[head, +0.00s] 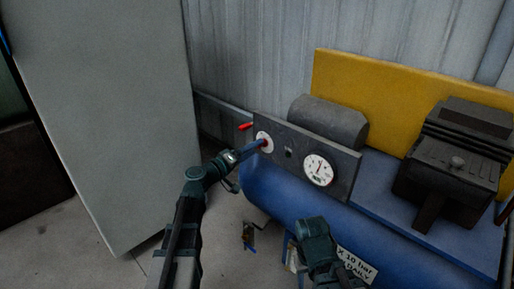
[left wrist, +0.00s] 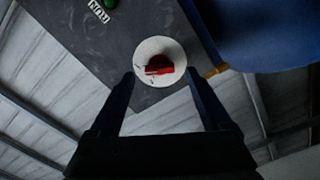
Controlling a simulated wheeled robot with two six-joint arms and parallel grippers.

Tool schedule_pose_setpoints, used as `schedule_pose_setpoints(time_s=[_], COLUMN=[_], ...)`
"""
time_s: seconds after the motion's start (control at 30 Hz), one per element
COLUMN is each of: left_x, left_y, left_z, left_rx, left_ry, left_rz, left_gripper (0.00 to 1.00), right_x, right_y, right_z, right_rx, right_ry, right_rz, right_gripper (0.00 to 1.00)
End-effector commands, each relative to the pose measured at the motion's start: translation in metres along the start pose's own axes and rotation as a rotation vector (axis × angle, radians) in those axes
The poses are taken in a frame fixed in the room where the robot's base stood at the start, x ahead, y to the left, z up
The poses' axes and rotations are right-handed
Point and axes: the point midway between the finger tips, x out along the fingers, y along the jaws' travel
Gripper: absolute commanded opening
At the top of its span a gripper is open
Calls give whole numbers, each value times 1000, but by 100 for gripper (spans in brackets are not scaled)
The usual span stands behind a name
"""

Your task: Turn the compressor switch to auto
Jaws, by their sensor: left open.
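The compressor switch is a red knob (left wrist: 159,66) on a round white plate (left wrist: 161,47), set in a dark grey panel (left wrist: 90,45). In the head view the white plate (head: 265,135) is at the panel's left end, partly covered by my left gripper (head: 264,144). In the left wrist view my left gripper (left wrist: 161,82) is open, its fingers spread toward the plate's two sides. The knob lies ahead between them, and no grip on it shows. My right arm's dark end (head: 317,240) is low in the head view; its jaws cannot be made out.
A round gauge (head: 319,170) sits on the panel, right of the switch. A red handle (head: 245,126) sticks out at the panel's left. The blue tank (head: 275,195) is below. A grey cabinet (head: 110,110) stands at the left, with open floor between it and the tank.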

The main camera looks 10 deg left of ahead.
Motion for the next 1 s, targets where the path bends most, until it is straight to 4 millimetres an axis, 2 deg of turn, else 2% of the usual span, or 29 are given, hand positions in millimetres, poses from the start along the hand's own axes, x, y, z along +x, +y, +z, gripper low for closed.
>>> schedule_pose_setpoints(time_s=[0.03, 0.2, 0.5, 0.7, 1.0], left_x=[-15, -53, -99, -110, -110], left_y=[1, 1, 0, 0, 0], left_z=[2, 2, 1, 1, 0], left_rx=[0, 0, 1, 1, 1], left_ry=[3, 3, 1, 0, -1], left_rz=[-2, -2, -1, 0, 0], left_gripper=[82, 82, 82, 82, 82], right_x=[0, 0, 0, 0, 0], right_y=[0, 0, 0, 0, 0], right_z=[0, 0, 0, 0, 0], right_rx=[0, 0, 0, 0, 0], right_ry=[0, 0, 0, 0, 0], right_rz=[0, 0, 0, 0, 0], right_gripper=[50, 50, 50, 50, 50])
